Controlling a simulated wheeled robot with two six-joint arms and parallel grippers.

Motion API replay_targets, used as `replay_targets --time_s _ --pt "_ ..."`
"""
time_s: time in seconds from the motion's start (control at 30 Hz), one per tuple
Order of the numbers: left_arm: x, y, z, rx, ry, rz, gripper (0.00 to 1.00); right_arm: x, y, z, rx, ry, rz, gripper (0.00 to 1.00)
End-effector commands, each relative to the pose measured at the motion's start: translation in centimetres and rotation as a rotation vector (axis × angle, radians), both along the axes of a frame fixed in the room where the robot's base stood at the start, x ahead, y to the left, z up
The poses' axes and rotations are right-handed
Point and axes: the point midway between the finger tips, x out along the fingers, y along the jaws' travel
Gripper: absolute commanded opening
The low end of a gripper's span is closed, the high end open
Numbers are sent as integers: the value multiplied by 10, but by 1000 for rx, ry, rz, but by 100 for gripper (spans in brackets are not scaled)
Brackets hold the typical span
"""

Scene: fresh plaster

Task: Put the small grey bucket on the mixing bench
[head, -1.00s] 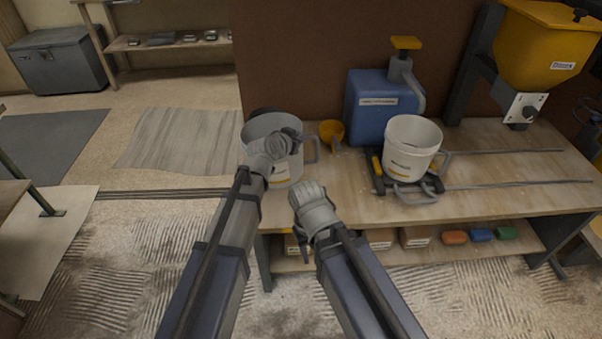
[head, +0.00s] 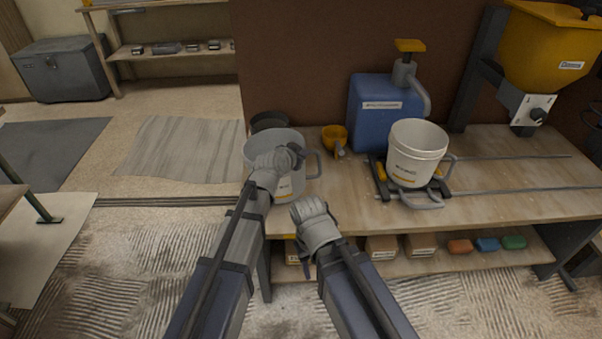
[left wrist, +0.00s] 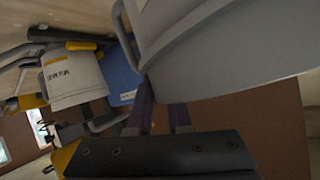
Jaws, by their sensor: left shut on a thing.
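The small grey bucket (head: 288,178) has a side handle and a label; it is at the left end of the mixing bench (head: 480,185). My left gripper (head: 288,158) is shut on it, at the near side of its rim in the head view. The bucket looks upright; I cannot tell whether its base touches the bench top. In the left wrist view the bucket's grey wall (left wrist: 230,60) fills the upper right, close to the fingers (left wrist: 160,115). My right gripper (head: 312,212) is just in front of the bench's front edge, with no object visible in it; its fingers are unclear.
A dark round container (head: 268,121) stands behind the grey bucket. A yellow scoop (head: 335,137), a blue pump container (head: 380,110) and a white bucket (head: 415,155) on a dark stand are to the right. A yellow hopper (head: 545,55) overhangs the right end. The bench's front right is clear.

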Motion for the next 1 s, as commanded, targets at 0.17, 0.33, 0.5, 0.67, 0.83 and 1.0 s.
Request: replay_targets --time_s 0.17,0.33,0.5,0.67,0.83,1.0 --pt "0 0 -13 1 -2 0 0 0 0 -13 0 0 0 50" --pt "0 0 -17 1 -2 0 0 0 0 -17 0 0 0 50" --pt "0 0 -36 1 -2 0 0 0 0 -37 0 0 0 50" --pt "0 0 -52 0 0 1 0 0 0 -52 0 0 0 50" --pt "0 0 -49 0 0 0 0 0 0 -49 0 0 0 50" --pt "0 0 -49 0 1 1 28 0 0 -49 0 0 0 50"
